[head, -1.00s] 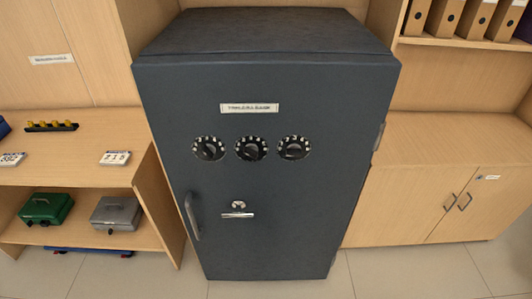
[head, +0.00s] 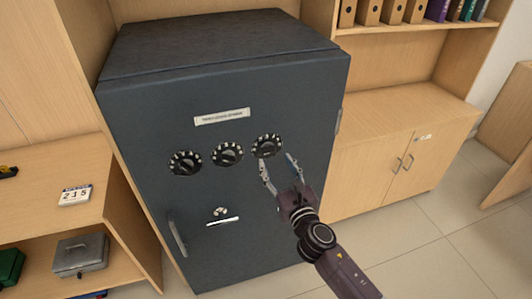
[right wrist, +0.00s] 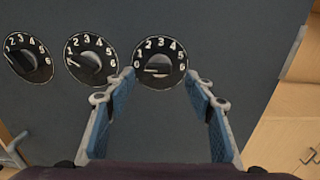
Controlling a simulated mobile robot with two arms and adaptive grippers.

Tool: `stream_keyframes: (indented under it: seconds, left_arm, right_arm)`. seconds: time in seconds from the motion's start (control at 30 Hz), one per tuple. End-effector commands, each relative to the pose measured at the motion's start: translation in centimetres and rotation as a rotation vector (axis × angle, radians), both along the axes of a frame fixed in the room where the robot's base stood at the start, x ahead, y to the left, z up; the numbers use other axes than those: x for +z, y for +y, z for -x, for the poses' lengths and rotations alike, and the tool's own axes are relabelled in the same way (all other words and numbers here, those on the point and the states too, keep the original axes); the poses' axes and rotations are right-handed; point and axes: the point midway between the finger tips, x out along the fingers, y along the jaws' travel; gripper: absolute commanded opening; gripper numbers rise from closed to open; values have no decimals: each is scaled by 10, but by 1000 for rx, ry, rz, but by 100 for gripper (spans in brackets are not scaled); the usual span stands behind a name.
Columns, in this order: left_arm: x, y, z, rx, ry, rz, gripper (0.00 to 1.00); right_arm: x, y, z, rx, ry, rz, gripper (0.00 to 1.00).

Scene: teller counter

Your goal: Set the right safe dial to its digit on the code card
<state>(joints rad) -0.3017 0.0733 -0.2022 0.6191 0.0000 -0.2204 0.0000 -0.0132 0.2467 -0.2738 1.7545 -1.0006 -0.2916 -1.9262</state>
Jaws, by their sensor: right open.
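The dark safe (head: 215,110) has three black dials in a row. The right dial (head: 267,145) has white digits; in the right wrist view this dial (right wrist: 160,62) has its knob bar lying about level, with a white mark toward the left, near the low end. The code card (head: 75,195) on the left shelf reads 215. My right gripper (head: 277,164) is open and empty, just below and in front of the right dial. In the right wrist view its fingers (right wrist: 160,82) stand apart below the knob, not around it. My left gripper is out of view.
The middle dial (head: 227,153) and left dial (head: 185,163) sit left of the right dial. Below are a silver lever (head: 222,221) and a door handle (head: 177,238). A grey cash box (head: 80,255) is on the lower left shelf. A wooden cabinet (head: 385,165) stands to the right.

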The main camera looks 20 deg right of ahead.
Motion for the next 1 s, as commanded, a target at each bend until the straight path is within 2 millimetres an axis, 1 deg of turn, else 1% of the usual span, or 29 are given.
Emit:
stream_keyframes:
  seconds: [0.03,0.1,0.3,0.5,0.73,0.77,1.0]
  left_arm:
    - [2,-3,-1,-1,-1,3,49]
    - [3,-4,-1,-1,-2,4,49]
    - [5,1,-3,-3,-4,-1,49]
    - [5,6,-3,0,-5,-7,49]
    - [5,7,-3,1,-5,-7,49]
    - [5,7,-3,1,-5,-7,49]
    - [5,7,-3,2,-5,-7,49]
  right_arm:
    - [2,1,-10,-1,-2,-3,49]
    - [2,1,-20,-1,-1,-4,49]
    - [0,2,-45,-1,0,-5,49]
    - [0,2,-54,0,1,-6,49]
    - [0,2,-55,1,1,-6,49]
    - [0,2,-55,1,1,-6,48]
    - [0,2,-55,0,2,-6,22]
